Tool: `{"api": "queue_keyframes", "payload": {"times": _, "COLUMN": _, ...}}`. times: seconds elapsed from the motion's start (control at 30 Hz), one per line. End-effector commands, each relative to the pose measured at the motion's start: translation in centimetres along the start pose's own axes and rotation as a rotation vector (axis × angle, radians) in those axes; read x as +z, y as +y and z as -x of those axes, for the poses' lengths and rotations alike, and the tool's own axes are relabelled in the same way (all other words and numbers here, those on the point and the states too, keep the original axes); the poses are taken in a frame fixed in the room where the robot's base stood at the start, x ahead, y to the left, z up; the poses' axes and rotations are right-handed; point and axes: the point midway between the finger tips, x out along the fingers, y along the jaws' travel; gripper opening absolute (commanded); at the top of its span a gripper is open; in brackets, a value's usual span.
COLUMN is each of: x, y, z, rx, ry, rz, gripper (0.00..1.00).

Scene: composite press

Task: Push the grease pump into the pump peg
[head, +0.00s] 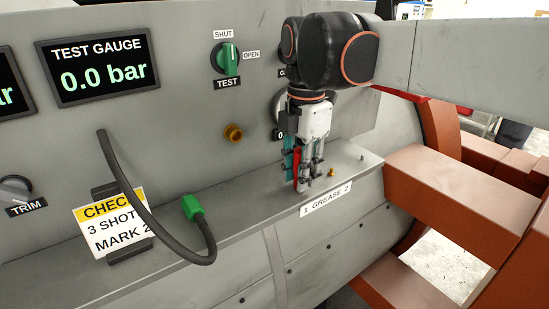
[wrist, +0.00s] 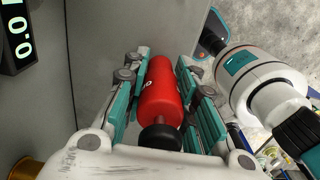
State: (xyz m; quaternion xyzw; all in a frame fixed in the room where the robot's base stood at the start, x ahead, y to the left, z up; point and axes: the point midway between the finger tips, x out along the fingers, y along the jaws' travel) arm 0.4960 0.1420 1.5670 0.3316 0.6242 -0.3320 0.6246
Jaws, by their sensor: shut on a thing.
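The grease pump, a red cylinder with a black end (wrist: 165,100), lies between the teal-padded fingers of my gripper (wrist: 168,95) in the wrist view. In the head view my gripper (head: 305,175) points down over the grey ledge, and a red strip of the pump (head: 298,164) shows between its fingers. The pump is held upright, its lower end at or just above the ledge; I cannot tell if it touches. The pump peg cannot be made out. A small brass fitting (head: 332,173) stands on the ledge just right of the gripper, near the "1 GREASE 2" label (head: 325,199).
A black hose with a green end (head: 192,207) arcs in front of the panel at left. A brass fitting (head: 233,133) and a green test switch (head: 226,60) stick out of the panel. A check card (head: 112,222) stands at left. Orange beams (head: 455,195) are at right.

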Motion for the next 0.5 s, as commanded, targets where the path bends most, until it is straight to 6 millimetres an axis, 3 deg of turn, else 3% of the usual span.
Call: {"api": "queue_keyframes", "payload": {"times": 0.5, "x": 0.0, "y": 0.0, "z": 1.9, "rx": 0.0, "ry": 0.0, "rz": 0.001, "gripper": 0.0}}
